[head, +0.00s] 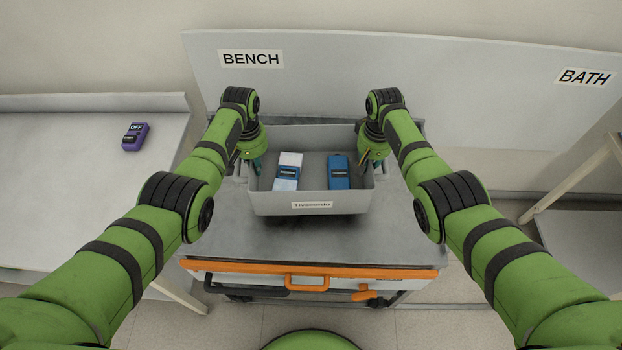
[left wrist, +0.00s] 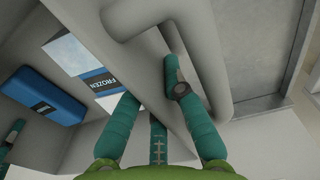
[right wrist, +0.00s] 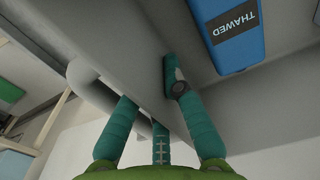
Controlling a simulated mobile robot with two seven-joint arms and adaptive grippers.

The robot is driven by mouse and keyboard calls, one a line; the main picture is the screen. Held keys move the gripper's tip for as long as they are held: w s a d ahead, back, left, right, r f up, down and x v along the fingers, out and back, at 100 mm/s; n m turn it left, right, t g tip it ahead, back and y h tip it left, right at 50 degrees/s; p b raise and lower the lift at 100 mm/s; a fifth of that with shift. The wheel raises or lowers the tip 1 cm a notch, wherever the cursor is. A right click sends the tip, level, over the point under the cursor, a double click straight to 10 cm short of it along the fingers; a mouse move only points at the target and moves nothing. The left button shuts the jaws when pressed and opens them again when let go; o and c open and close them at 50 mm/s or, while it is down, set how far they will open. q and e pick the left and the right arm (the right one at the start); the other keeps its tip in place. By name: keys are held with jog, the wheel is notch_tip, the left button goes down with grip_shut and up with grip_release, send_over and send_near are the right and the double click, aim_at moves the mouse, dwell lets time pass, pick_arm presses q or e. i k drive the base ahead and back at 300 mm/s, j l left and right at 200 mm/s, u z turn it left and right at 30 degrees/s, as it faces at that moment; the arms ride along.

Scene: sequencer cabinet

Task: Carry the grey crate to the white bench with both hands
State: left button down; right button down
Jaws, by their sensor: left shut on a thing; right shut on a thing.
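The grey crate (head: 310,205) is over the grey top of a cart, with a label on its front wall. Inside it lie a blue-and-white box (head: 289,165) and a blue box (head: 338,172). The left wrist view shows "FROZEN" on one box (left wrist: 98,80); the right wrist view shows "THAWED" on the blue one (right wrist: 232,25). My left gripper (head: 256,166) is shut on the crate's left side, its fingers around the wall and handle. My right gripper (head: 366,162) is shut on the right side likewise. I cannot tell whether the crate touches the cart top.
The cart (head: 230,232) has an orange front edge and handle. A white table (head: 70,180) at left holds a purple device (head: 135,136) marked "OFF". A panel behind carries a BENCH sign (head: 251,59) and a BATH sign (head: 585,77). Another table (head: 580,235) stands at right.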

aim_at(57, 205)
jog(key=j, duration=0.8)
jog(key=k+j, duration=0.1)
jog(key=j, duration=0.75)
jog(key=j+z, duration=0.1)
jog(key=j, duration=0.7)
jog(key=k+j, duration=0.1)
jog(key=j, duration=0.75)
jog(key=k+j, duration=0.1)
jog(key=j, duration=0.7)
